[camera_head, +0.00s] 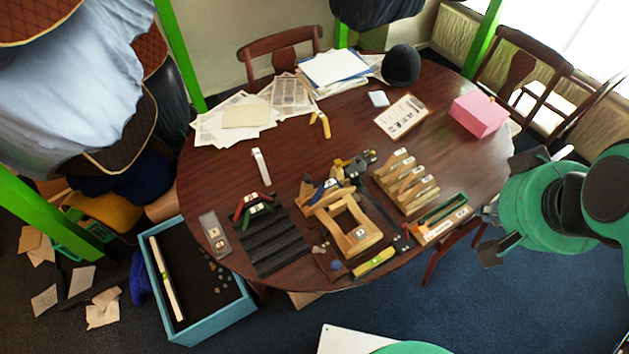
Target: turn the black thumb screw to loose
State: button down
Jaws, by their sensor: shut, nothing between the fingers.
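A wooden frame fixture (350,222) stands on the table near its front edge, with small dark and coloured parts around its back end. The black thumb screw is too small to pick out with certainty. Small black and red pieces (403,240) lie just right of the frame. My gripper (487,214) is at the table's right front edge, at the end of my green and black arm. It looks small and partly hidden by the arm, is shut with nothing held, and is well apart from the wooden frame.
A wooden rack with several slots (408,183) and a green-edged tray (442,218) stand between the frame and my gripper. A yellow level (374,262) lies at the front edge. A pink box (479,114) sits behind. The table's left middle (220,165) is clear.

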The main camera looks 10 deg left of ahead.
jog(key=c, duration=1.7)
grip_release()
jog(key=shift+w, duration=0.1)
jog(key=shift+o, duration=0.7)
jog(key=shift+w+a+r, duration=0.15)
jog(key=shift+w+a, duration=0.2)
jog(key=shift+w, duration=0.2)
jog(key=w+a+f+m+g+p, duration=0.1)
jog(key=w+a+f+m+g, duration=0.3)
jog(key=w+a, duration=1.4)
jog(key=w+a+f+m, duration=0.2)
jog(key=w+a+f, duration=0.1)
jog(key=a+f, duration=0.6)
jog(key=w+a+f+m+g, duration=0.1)
jog(key=w+a+f+m, duration=0.2)
jog(key=a+f, duration=0.7)
jog(key=shift+w+a+g+p, duration=0.3)
jog(key=shift+w+a+p, duration=0.15)
jog(key=shift+w, duration=0.2)
